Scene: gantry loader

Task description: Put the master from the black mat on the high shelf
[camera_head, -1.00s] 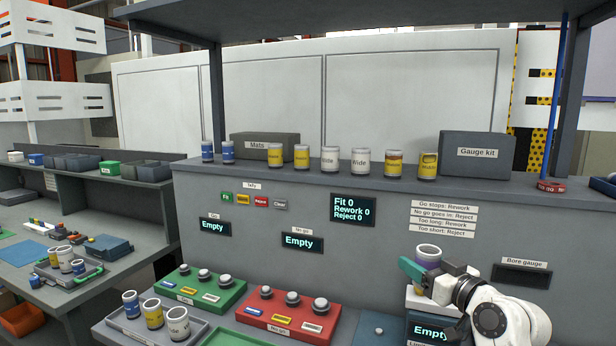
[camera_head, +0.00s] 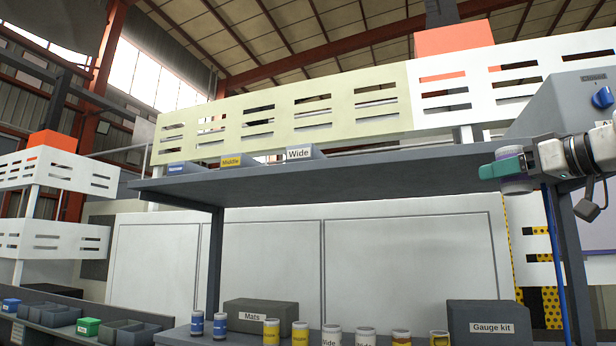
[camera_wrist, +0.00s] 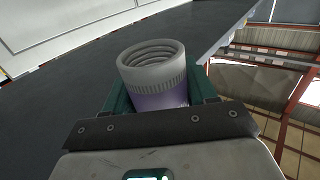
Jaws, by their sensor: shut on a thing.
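My gripper (camera_head: 503,168) with green fingers is shut on the master (camera_wrist: 155,85), a short cylinder with a grey ribbed rim, a threaded bore and a purple band. In the head view the master (camera_head: 516,185) is partly hidden by the fingers. It is held in the air at the right, near the right end of the high shelf (camera_head: 350,178) and overlapping its front edge in the picture. I cannot tell the gap between them. The black mat is not in view.
On the high shelf stand labels reading Narrow (camera_head: 178,169), Middle (camera_head: 231,161) and Wide (camera_head: 299,153). A grey box with a blue knob (camera_head: 602,98) is at its right end. A post (camera_head: 572,260) is under the right side. Jars and a Gauge kit box (camera_head: 487,323) stand below.

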